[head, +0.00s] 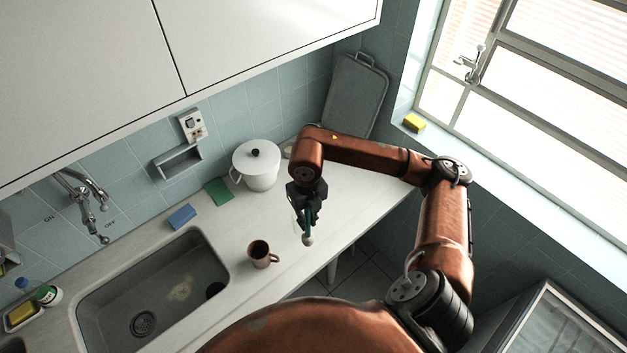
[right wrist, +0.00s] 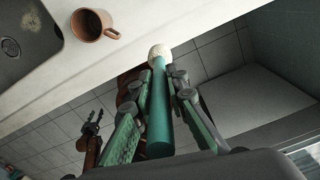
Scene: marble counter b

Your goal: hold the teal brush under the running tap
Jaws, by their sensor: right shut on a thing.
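The teal brush (head: 308,228) has a pale round head and hangs head-down from my right gripper (head: 306,212), over the counter's front edge right of the mug. In the right wrist view its teal handle (right wrist: 160,115) lies between the two fingers, which are shut on it. The metal tap (head: 88,197) is on the wall at the left, above the sink (head: 152,295), well away from the brush. I see no water stream from its spout. My left gripper (right wrist: 92,120) shows small in the right wrist view, with its fingers apart and nothing between them.
A brown mug (head: 261,254) stands between the sink and the brush. A white lidded pot (head: 256,168), green cloth (head: 218,191) and blue sponge (head: 182,216) lie along the wall. Upper cabinets (head: 85,65) overhang the back. A bottle (head: 48,295) stands left of the sink.

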